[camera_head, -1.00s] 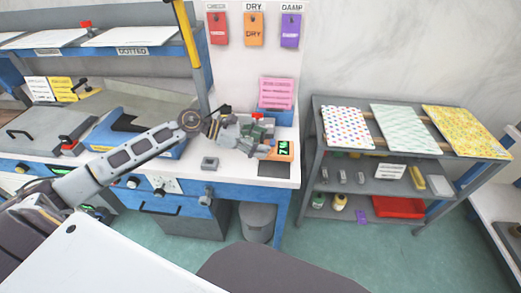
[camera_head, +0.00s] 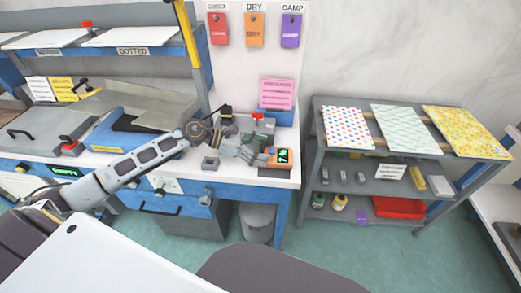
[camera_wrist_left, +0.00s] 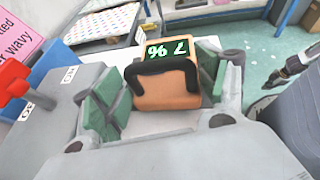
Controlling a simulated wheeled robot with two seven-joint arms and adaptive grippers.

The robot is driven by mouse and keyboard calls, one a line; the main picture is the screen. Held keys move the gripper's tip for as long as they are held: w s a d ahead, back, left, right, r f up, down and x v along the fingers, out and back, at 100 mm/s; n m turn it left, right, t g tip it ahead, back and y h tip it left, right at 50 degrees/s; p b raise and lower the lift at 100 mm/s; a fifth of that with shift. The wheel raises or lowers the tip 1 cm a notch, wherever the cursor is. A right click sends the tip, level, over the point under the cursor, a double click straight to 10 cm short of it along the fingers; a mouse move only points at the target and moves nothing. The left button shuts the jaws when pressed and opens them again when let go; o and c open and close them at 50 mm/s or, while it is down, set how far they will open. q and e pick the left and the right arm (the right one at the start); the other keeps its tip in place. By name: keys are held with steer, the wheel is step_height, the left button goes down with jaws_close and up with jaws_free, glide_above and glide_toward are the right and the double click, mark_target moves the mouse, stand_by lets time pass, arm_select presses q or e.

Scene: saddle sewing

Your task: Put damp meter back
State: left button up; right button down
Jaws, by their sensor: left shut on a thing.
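The damp meter (camera_head: 280,159) is a small orange block with a dark face and green digits. It also shows in the left wrist view (camera_wrist_left: 168,88), where its display reads 7 % upside down and a black handle-like loop crosses its body. My left gripper (camera_head: 257,150) is shut on the meter. Its green pads flank the meter's two sides in the left wrist view. The meter is at the right end of the white bench top, over or just at a dark pad (camera_head: 272,173); I cannot tell whether it touches.
A small grey block (camera_head: 210,163) lies left on the bench. A grey shelf rack (camera_head: 385,152) stands right, beyond a gap. A bin (camera_head: 258,222) is below.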

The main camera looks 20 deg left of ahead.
steer(key=shift+w, duration=0.1)
arm_select(q)
steer(key=o, duration=1.3)
arm_select(e)
steer(key=shift+w+a+r, duration=0.1)
steer(key=shift+w, duration=0.25)
steer(key=shift+s, duration=0.35)
